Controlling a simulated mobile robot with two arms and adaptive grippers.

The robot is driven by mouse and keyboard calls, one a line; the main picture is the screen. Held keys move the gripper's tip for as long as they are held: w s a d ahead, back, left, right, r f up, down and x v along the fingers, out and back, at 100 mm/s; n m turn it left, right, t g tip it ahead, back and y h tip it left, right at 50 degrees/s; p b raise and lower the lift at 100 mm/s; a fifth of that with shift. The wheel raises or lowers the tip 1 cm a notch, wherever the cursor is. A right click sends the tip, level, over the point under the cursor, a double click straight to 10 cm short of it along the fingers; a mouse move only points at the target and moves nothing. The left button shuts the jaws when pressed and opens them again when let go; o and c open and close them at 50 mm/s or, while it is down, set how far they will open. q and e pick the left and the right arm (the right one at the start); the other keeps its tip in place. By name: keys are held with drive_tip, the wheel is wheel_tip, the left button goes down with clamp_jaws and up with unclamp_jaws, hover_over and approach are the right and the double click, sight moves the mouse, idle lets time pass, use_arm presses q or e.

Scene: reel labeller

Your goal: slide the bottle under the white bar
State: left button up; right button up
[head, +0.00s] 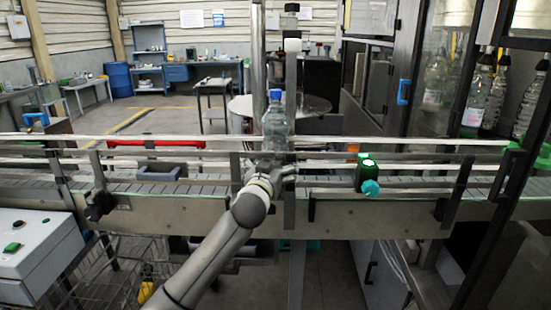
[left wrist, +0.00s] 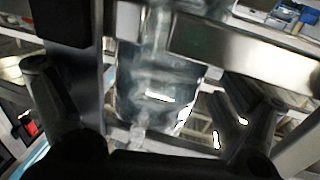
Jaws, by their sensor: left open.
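A clear plastic bottle (head: 275,128) with a blue cap stands upright at the conveyor (head: 215,190), near the middle of the head view. My left gripper (head: 275,172) is at the bottle's lower part, on the near side. In the left wrist view the open fingers of the gripper (left wrist: 150,112) spread to either side of the clear bottle (left wrist: 150,75), with gaps visible; contact cannot be told. The gripper hides the bottle's base in the head view. A long whitish bar (head: 400,141) runs across behind the conveyor. My right gripper is not in view.
A vertical metal post (head: 259,60) stands just behind the bottle. A green and black sensor (head: 367,173) with a teal knob is on the rail to the right. A grey-blue tray (head: 162,171) sits left on the conveyor. Several bottles (head: 476,100) stand at the far right.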

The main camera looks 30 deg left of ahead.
sight(288, 163)
use_arm(q)
drive_tip(key=shift+x, duration=1)
drive_tip(key=c, duration=2)
drive_tip(key=shift+o, duration=0.2)
drive_tip(key=shift+w+d, duration=1.5)
drive_tip(key=shift+w, duration=0.05)
drive_tip(key=o, duration=1.9)
drive_tip(key=shift+o, duration=0.2)
drive_tip(key=shift+s, duration=0.1)
drive_tip(key=v, duration=1.1)
drive_tip(key=shift+s+d, duration=0.15)
drive_tip(key=shift+s, duration=0.2)
